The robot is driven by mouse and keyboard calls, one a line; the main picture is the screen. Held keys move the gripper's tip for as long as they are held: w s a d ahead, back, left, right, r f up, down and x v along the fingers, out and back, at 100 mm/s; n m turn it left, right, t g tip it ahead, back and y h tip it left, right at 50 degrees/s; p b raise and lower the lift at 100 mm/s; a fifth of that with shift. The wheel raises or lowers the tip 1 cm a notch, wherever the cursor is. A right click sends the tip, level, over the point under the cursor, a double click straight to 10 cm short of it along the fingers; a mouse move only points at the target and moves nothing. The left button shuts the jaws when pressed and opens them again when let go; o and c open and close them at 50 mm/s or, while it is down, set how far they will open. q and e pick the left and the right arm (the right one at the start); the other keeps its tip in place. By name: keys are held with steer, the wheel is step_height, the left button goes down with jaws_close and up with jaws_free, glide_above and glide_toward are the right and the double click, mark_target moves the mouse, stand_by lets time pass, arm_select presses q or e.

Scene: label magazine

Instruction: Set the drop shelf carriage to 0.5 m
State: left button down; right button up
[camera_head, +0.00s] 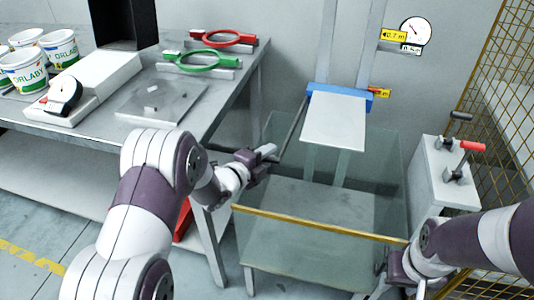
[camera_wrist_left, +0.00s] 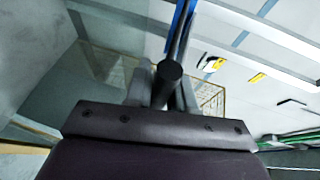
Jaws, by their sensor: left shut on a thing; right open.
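The drop shelf carriage is a blue crosspiece (camera_head: 355,98) with a pale shelf plate (camera_head: 334,122) on a pale upright column. It sits level with the lower yellow tag (camera_head: 380,93), whose text is too small to read. A yellow tag higher up (camera_head: 393,35) reads 0.7 m. A dark bar (camera_head: 292,132) runs from the carriage's left end down to my left gripper (camera_head: 270,154). The left wrist view shows that gripper (camera_wrist_left: 162,92) shut around the dark bar (camera_wrist_left: 168,72). My right gripper (camera_head: 390,281) is open at the lower right, partly hidden.
A clear-walled bin with a yellow front edge (camera_head: 320,226) stands below the carriage. A round dial (camera_head: 414,31) is on the wall. A grey box with a red-handled lever (camera_head: 470,147) stands right. The table (camera_head: 225,93) at left holds tubs, a scale and rings.

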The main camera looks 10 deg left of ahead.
arm_select(q)
steer(key=shift+f, duration=0.45)
arm_select(e)
steer(key=shift+f, duration=0.4)
arm_select(q)
steer(key=c, duration=1.1)
jaws_free()
steer(key=shift+o, duration=0.2)
steer(key=p+v, duration=0.1)
steer(key=v, duration=1.1)
steer(key=shift+s+a, duration=0.2)
steer(key=shift+s, duration=0.1)
arm_select(e)
steer(key=shift+r, duration=0.6)
